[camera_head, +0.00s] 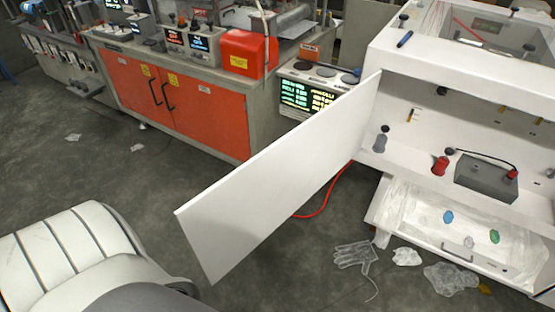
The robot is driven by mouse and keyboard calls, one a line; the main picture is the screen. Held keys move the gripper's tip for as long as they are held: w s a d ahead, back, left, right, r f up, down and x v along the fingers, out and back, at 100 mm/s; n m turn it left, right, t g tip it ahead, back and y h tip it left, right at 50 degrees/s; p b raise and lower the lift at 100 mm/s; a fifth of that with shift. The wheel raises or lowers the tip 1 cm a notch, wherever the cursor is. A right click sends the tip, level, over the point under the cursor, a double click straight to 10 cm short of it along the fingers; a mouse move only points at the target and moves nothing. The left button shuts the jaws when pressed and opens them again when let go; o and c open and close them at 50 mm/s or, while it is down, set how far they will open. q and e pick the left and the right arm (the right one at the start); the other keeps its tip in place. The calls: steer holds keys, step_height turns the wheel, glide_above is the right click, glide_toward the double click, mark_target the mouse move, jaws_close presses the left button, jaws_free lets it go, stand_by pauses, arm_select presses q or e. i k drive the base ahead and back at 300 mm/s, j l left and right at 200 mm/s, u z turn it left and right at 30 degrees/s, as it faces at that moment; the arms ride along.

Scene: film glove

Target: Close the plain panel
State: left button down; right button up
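The plain panel (280,180) is a flat white door with no markings. It stands swung wide open, hinged at the left side of the white cabinet (400,62) and reaching toward the lower left. The cabinet's front opening is uncovered, and its inside shelf shows. No gripper is in the head view. A ribbed white rounded shape (65,258) at the lower left seems to be part of my own body. Nothing visible touches the panel.
A clear plastic glove (355,256), crumpled film (452,279) and a red cable (325,202) lie on the floor below the panel. An open drawer (415,220) juts out under the cabinet. An orange-fronted bench (205,112) stands behind. Floor left of the panel is mostly clear.

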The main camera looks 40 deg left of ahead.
mark_target(222, 224)
steer(key=k+j+z, duration=0.15)
steer(key=j, duration=0.25)
steer(key=j+z, duration=0.1)
steer(key=j, duration=0.35)
steer(key=k+j+z, duration=0.15)
steer(key=j, duration=0.25)
steer(key=k+j+z, duration=0.15)
steer(key=j, duration=0.25)
steer(key=k+j+z, duration=0.15)
steer(key=j, duration=0.25)
